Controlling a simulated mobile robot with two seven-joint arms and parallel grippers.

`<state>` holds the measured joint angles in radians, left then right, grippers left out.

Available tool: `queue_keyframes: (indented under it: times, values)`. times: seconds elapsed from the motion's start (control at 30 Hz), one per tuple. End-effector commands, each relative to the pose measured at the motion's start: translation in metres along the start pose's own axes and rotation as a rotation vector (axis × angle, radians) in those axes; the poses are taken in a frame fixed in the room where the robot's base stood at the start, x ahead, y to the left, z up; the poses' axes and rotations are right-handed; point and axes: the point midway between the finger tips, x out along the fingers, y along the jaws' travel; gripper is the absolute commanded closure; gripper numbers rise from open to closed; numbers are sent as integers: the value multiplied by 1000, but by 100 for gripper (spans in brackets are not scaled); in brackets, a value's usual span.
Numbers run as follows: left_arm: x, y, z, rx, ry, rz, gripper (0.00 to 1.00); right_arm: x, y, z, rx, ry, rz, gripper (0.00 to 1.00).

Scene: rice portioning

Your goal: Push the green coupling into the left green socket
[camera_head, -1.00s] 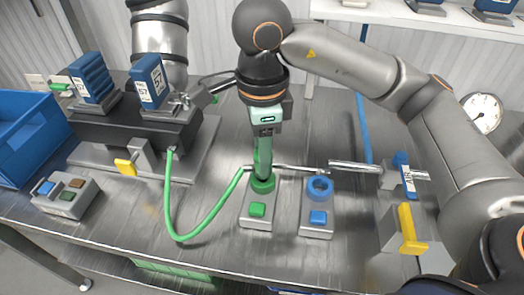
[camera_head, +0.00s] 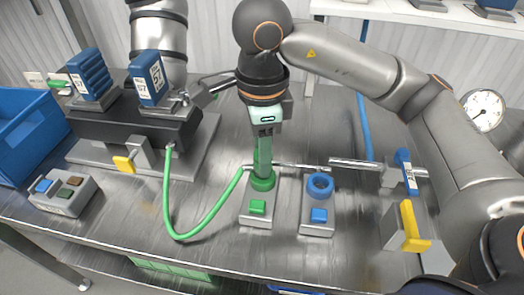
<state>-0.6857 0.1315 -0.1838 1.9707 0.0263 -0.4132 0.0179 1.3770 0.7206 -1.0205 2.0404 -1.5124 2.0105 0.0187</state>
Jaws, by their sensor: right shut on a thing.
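The green coupling (camera_head: 263,155) is an upright green cylinder, and its lower end meets the green ring of the left socket (camera_head: 262,184). How deep it sits in the ring cannot be told. My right gripper (camera_head: 265,134) points down from above and is shut on the coupling's upper end. A green hose (camera_head: 170,210) runs from the dark fixture, loops low over the bench and rises to the socket area. My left gripper (camera_head: 186,99) is partly hidden beside the blue labelled block (camera_head: 150,78); its jaws are unclear.
A blue-ringed socket (camera_head: 320,185) stands just right of the green one. The dark fixture (camera_head: 120,132) and a button box (camera_head: 63,194) are at left. A horizontal metal pipe with a blue lever (camera_head: 403,157) and a yellow bracket (camera_head: 410,226) are at right.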

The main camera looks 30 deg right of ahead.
Motion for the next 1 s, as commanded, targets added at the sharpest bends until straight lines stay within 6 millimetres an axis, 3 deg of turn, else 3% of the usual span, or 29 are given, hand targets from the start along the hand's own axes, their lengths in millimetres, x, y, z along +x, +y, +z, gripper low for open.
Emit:
queue_keyframes:
  times: [0.03,0.43,0.47,0.73,0.93,1.0]
  values:
    - [12,-1,22,0,-24,-2,100,7,0,0,0,1,2,100]
    - [13,-1,24,-1,-24,-1,100,9,0,0,-1,2,3,100]
    - [13,-1,24,-1,-24,-1,100,9,0,0,-1,2,3,58]
    - [13,-1,24,0,-24,-2,100,8,0,0,0,1,2,28]
    - [13,-1,24,0,-24,-2,100,8,0,0,0,1,2,26]
    - [13,-1,24,0,-24,-2,100,8,0,0,0,1,2,18]
